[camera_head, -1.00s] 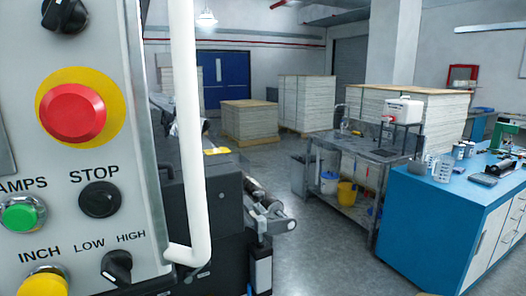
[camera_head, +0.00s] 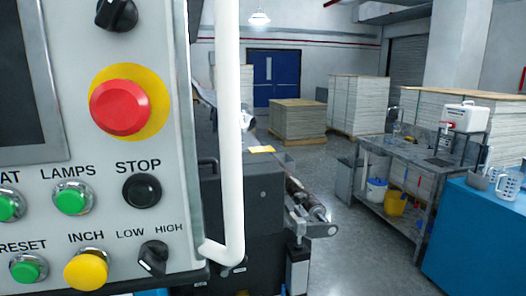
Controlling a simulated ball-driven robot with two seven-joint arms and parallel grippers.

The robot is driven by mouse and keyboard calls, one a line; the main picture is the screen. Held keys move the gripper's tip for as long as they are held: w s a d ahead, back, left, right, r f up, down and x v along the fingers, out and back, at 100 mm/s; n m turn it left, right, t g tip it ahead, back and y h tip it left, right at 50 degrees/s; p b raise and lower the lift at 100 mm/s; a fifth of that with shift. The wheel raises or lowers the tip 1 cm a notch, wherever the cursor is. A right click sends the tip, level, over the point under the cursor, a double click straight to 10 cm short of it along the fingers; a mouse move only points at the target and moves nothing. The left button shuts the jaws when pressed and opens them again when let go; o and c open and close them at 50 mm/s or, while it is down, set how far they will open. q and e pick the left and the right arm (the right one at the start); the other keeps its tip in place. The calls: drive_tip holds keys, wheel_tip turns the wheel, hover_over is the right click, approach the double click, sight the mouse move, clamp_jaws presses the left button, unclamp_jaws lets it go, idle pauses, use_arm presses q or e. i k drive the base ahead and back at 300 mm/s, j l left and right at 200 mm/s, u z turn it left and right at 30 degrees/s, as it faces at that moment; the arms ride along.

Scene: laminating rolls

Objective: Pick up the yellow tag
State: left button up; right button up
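A small flat yellow piece, which looks like the yellow tag (camera_head: 262,149), lies on top of the dark machine (camera_head: 255,185) just right of the white pipe, in the middle of the head view. It is small and some distance away, so its details cannot be told. Neither of my grippers is in view.
A control panel (camera_head: 105,220) with a red stop button (camera_head: 120,107) fills the near left. A white vertical pipe (camera_head: 229,120) stands beside it. A steel sink table (camera_head: 400,165) and a blue cabinet (camera_head: 470,235) stand at right. Grey floor (camera_head: 355,265) is clear between machine and cabinet.

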sight(267, 149)
drive_tip(key=u, duration=0.35)
drive_tip(key=i+l+u, duration=0.1)
drive_tip(key=u, duration=0.25)
drive_tip(key=l+u, duration=0.15)
drive_tip(key=u, duration=0.2)
drive_tip(key=i+l+u, duration=0.15)
drive_tip(key=l+u, duration=0.3)
drive_tip(key=l, duration=0.45)
drive_tip(key=l+u, duration=0.45)
drive_tip(key=l, duration=0.4)
